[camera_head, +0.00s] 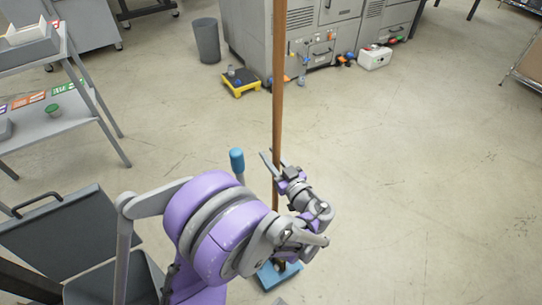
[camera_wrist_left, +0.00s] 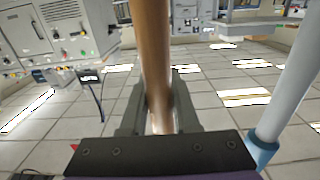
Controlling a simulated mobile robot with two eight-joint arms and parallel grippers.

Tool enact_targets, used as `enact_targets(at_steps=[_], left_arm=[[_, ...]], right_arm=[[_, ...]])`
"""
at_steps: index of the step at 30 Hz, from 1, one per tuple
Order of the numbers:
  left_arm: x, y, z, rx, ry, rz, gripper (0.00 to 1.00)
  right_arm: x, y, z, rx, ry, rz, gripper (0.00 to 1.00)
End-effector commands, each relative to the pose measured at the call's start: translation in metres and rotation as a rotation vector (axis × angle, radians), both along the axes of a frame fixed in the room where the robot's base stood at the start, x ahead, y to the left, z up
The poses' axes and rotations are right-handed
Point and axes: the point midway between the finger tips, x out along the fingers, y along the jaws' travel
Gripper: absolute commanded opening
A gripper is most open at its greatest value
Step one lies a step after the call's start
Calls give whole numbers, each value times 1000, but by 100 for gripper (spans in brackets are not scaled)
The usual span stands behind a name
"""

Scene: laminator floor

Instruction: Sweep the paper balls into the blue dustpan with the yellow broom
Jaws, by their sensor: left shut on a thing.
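A brown wooden pole (camera_head: 278,90), apparently the broom's handle, stands nearly upright through the head view. My left gripper (camera_head: 279,167) is shut around it, and the pole (camera_wrist_left: 151,50) also shows between the fingers (camera_wrist_left: 158,105) in the left wrist view. A flat blue piece (camera_head: 266,277), probably the dustpan, lies on the floor near the pole's foot, partly hidden by my arm. A blue grip (camera_head: 237,160) stands left of my gripper. A pale rod with a blue collar (camera_wrist_left: 262,150) is at the wrist view's right. No yellow broom head or paper balls can be made out. My right gripper is out of view.
A grey machine (camera_head: 300,50) and a grey bin (camera_head: 206,40) stand at the back, with a yellow-edged black platform (camera_head: 241,86) and a white box (camera_head: 374,58) on the floor. A shelf cart (camera_head: 70,122) is at left. The floor at right (camera_head: 430,170) is clear.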

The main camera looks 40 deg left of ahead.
Motion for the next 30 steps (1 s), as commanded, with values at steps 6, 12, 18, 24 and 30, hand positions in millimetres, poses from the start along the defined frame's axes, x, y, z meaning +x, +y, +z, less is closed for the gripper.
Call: enact_targets(at_steps=[6, 12, 18, 24, 30], left_arm=[[6, -2, 4, 2, -1, 0, 0], [25, -8, 16, 2, -1, 0, 0], [45, -13, 26, 2, -1, -1, 0], [64, -19, 36, 2, -2, 0, 0], [84, -25, 46, 2, -2, 0, 0]], right_arm=[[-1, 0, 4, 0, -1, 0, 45], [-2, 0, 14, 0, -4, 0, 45], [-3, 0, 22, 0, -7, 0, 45], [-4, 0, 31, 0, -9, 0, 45], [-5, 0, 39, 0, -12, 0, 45]])
